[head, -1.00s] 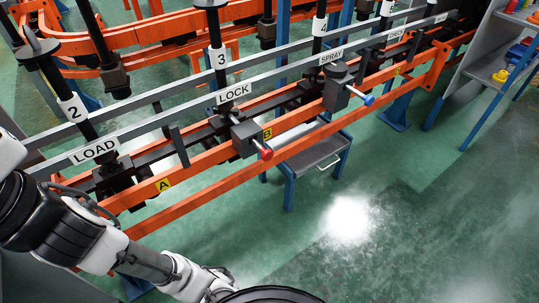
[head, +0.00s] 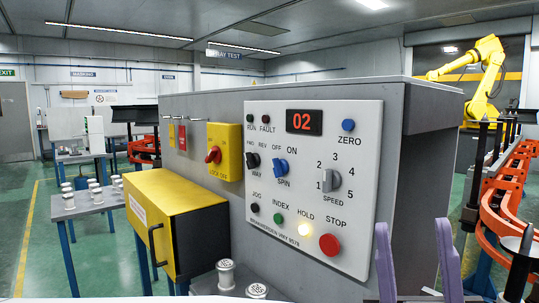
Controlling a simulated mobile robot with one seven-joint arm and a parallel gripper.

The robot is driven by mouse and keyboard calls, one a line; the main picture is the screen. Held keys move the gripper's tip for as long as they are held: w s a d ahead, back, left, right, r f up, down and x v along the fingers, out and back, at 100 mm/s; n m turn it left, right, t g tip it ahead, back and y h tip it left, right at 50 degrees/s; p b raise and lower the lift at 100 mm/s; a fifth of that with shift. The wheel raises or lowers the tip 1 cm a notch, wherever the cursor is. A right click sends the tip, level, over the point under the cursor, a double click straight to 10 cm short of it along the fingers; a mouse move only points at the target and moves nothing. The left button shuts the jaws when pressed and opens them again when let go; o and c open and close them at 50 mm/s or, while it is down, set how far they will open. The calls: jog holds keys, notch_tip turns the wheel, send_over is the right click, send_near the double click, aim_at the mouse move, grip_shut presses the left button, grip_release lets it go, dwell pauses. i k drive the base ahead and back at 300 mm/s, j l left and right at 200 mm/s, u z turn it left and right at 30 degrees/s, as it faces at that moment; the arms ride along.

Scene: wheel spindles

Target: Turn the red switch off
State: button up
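The red switch (head: 213,155) is a rotary knob on a yellow plate (head: 228,168) on the grey machine's side, left of the white control panel. The plate's lower label seems to read "LOCK OFF". The knob's exact setting is too small to tell. Two upright purple fingers at the lower right appear to be my gripper (head: 411,232). They stand apart with nothing between them, in front of the panel's right edge, well to the right of the red switch and lower in the picture.
The white control panel (head: 344,130) has blue and black knobs, a grey speed dial and a red stop button (head: 329,244). A yellow box (head: 178,222) juts out below the switch. White spools stand on a table (head: 95,203) at left. A yellow robot arm (head: 478,60) and orange rails are at right.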

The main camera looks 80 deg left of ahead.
aim_at(214, 155)
jog(key=u, duration=2.7)
jog(key=l+u, duration=0.1)
jog(key=u, duration=0.3)
jog(key=i+l+u, duration=0.1)
jog(key=u, duration=0.35)
jog(key=l+u, duration=0.15)
jog(key=u, duration=0.25)
